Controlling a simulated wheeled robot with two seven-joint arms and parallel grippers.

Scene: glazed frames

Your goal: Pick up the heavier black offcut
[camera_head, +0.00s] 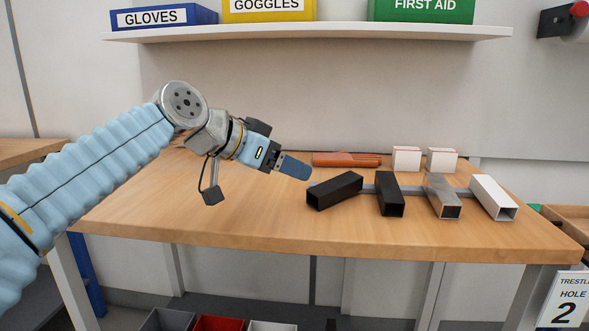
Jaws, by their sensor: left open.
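Two black offcuts of hollow rectangular section lie on the wooden bench (200,215). The left black offcut (335,190) lies slanted, its open end facing front left, and looks a little bigger. The other black offcut (390,194) points toward the front. Which is heavier cannot be told by sight. My left gripper (297,168) is open and empty, above the bench, to the upper left of the left black offcut and apart from it. Its blue fingers overlap in this view. My right gripper is not in view.
A bare metal offcut (442,195) and a white offcut (493,197) lie to the right. A grey strip (412,191) runs between the offcuts. Orange pieces (345,159) and two white blocks (407,158) are behind. A shelf (310,31) hangs above. The bench's front left is clear.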

